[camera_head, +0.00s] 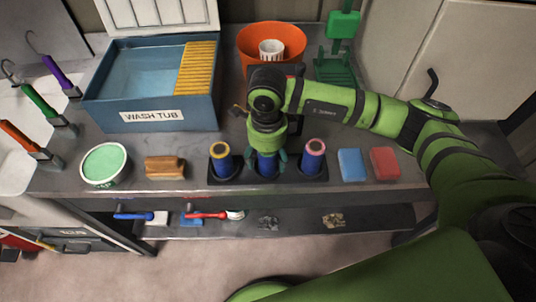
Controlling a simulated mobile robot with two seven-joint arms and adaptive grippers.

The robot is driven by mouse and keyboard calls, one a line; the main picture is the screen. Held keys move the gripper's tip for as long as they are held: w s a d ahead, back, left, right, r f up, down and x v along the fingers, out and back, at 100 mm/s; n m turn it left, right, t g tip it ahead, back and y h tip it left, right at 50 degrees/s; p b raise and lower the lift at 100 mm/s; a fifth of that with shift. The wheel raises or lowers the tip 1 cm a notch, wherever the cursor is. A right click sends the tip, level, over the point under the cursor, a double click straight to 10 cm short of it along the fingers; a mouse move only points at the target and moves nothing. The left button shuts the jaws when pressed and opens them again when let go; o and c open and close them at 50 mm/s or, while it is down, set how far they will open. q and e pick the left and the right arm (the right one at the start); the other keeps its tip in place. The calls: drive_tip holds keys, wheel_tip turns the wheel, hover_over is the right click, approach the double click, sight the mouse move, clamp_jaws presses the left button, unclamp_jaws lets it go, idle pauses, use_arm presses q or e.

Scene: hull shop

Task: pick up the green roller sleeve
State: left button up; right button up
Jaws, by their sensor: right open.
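Three dark blue roller sleeves stand upright in black holders along the front of the bench. The left sleeve (221,163) has a yellow ring on top and the right sleeve (313,160) a pink one. The middle sleeve (266,168) is under my right gripper (266,158), and its top is hidden, so I cannot see a green ring. My right gripper points down with its fingers open, one on each side of the middle sleeve. I cannot tell whether they touch it. My left gripper is out of view.
The blue wash tub (150,105) stands behind on the left, and an orange bucket (272,40) behind the gripper. A green-lidded tub (104,163) and brown block (165,166) lie left; blue (351,164) and red (385,163) blocks lie right. A lower shelf holds brushes.

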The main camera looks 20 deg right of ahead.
drive_tip(key=c, duration=1.2)
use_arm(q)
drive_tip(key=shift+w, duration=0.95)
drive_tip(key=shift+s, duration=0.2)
